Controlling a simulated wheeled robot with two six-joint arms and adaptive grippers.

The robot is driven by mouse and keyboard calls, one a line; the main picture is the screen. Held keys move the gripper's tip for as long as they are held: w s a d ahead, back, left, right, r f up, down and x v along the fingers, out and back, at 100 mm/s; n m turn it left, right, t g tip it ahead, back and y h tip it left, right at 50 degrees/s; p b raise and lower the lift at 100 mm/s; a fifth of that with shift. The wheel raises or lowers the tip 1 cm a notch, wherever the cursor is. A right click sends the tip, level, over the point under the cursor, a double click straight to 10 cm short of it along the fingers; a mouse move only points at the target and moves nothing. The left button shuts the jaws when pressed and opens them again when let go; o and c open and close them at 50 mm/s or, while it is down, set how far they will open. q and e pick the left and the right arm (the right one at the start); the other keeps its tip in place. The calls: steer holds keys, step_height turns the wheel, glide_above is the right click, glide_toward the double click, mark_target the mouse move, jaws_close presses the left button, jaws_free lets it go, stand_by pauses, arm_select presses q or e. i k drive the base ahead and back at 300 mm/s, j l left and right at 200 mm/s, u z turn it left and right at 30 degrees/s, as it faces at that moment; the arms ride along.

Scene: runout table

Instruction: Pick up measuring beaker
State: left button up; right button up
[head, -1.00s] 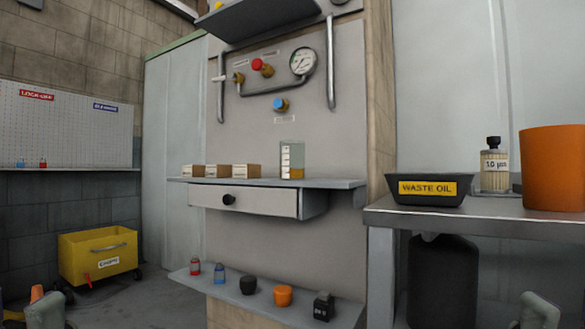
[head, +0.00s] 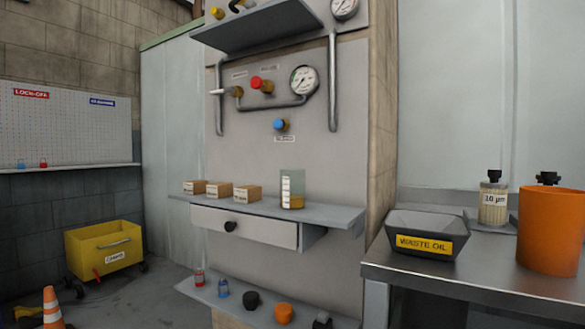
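The measuring beaker (head: 291,187) stands upright on the middle shelf (head: 334,214) of the grey panel. It is clear, with white markings on its side and an amber layer at the bottom. It is to the right of several small cardboard boxes (head: 220,190). Neither of my grippers shows in the head view now.
A drawer with a black knob (head: 230,226) hangs under the shelf. Pipes, valves and a gauge (head: 304,80) are above the beaker. On the right, a metal bench (head: 487,279) holds a waste oil tray (head: 424,239), a bottle (head: 494,199) and an orange container (head: 549,232).

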mark_target(291, 180)
steer(key=u, duration=0.5)
steer(key=i+l+u, duration=0.3)
steer(key=u, duration=0.2)
steer(key=l, duration=0.1)
